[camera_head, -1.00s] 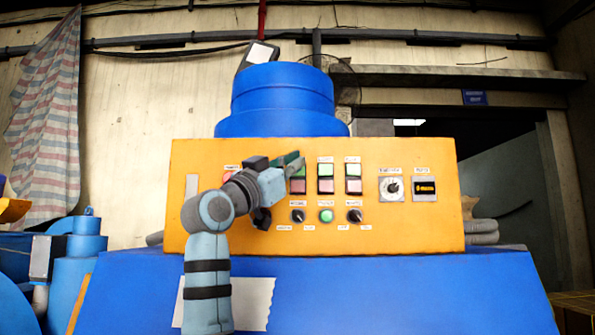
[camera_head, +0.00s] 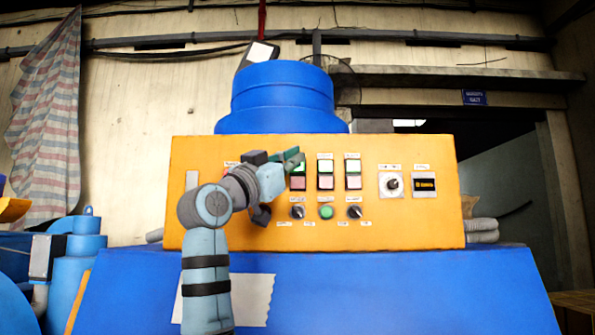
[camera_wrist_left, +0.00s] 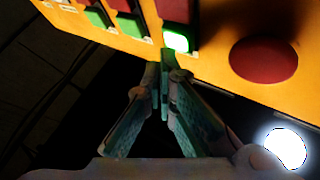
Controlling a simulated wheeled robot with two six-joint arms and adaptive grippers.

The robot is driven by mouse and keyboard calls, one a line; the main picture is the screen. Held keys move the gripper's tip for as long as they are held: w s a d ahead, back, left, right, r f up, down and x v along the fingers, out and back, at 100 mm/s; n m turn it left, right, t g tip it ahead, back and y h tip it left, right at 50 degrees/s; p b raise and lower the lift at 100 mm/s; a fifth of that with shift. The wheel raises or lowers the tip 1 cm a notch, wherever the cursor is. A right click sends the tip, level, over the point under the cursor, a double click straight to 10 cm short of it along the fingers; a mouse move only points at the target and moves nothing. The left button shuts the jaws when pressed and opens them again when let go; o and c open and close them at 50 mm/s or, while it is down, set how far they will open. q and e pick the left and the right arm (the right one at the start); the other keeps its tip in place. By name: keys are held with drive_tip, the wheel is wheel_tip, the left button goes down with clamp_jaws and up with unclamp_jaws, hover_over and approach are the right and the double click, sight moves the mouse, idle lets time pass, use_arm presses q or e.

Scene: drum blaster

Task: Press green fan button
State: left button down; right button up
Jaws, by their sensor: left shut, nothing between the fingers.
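The orange control panel (camera_head: 410,225) has three columns of buttons, each green above red. The middle green button (camera_head: 326,167) and right green button (camera_head: 353,167) are clear of the arm. My left gripper (camera_head: 296,158) is shut and empty, its tips at the top of the left column, partly covering that green button. In the left wrist view the shut fingertips (camera_wrist_left: 164,65) are at the edge of a brightly lit green button (camera_wrist_left: 176,42); contact is unclear. The labels are too small to read, so I cannot tell which is the fan button. My right gripper is not in view.
A large round red button (camera_wrist_left: 263,60) is beside the lit one in the left wrist view. Below the columns are black knobs (camera_head: 298,212) and a round green button (camera_head: 326,212). A dial (camera_head: 392,185) is farther right. A blue drum (camera_head: 283,98) rises behind.

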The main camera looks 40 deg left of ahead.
use_arm(q)
drive_tip(key=shift+s+d, duration=0.1)
drive_tip(key=shift+s, duration=0.05)
drive_tip(key=s+d+b, duration=0.1)
drive_tip(key=s, duration=0.1)
drive_tip(key=s+d+b, duration=0.1)
drive_tip(key=d, duration=0.1)
drive_tip(key=shift+s, duration=0.4)
drive_tip(key=shift+a, duration=0.1)
idle(0.6)
